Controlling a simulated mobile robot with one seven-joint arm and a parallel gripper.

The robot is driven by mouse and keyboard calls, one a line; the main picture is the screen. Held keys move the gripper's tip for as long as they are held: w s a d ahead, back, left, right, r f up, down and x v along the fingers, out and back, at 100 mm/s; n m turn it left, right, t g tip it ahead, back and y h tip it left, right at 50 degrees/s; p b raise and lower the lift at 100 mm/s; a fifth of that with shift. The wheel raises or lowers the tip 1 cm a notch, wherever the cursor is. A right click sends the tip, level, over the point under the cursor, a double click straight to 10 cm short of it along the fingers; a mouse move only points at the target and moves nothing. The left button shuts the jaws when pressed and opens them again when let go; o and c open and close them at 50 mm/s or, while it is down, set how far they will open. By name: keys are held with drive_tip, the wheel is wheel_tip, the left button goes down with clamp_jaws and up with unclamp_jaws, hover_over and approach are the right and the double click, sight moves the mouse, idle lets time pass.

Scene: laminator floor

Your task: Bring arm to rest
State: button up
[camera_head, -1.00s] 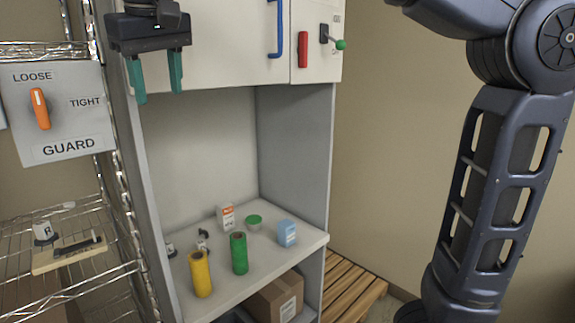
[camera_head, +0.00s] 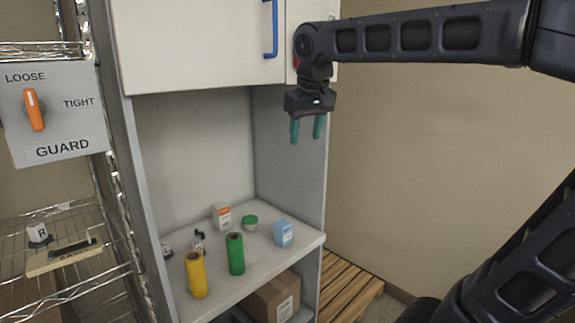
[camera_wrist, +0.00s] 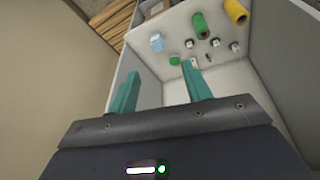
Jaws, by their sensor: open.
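My gripper (camera_head: 307,130) hangs in the head view in front of the right side of the cabinet (camera_head: 289,140), with its teal fingers pointing down. It is open and empty. It is above and apart from the things on the cabinet shelf. In the wrist view, my gripper (camera_wrist: 160,88) shows its two fingers spread, with the shelf beyond them. My arm reaches in from the right and covers part of the upper right cabinet door.
On the shelf stand a yellow roll (camera_head: 197,275), a green roll (camera_head: 235,254), a blue container (camera_head: 283,233), a green-lidded tub (camera_head: 250,222) and a small box (camera_head: 221,216). A guard switch panel (camera_head: 52,115) and wire rack are left. A wooden pallet (camera_head: 345,290) is right.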

drive_tip(key=s+d+f+m, duration=0.2)
drive_tip(key=d+f+m, duration=0.1)
drive_tip(key=d+f, duration=0.6)
drive_tip(key=s+d+f+m+t+h, duration=0.1)
drive_tip(key=s+d+f+m, duration=0.2)
drive_tip(key=d+f, duration=0.6)
drive_tip(key=d, duration=0.5)
drive_tip(key=shift+d, duration=0.3)
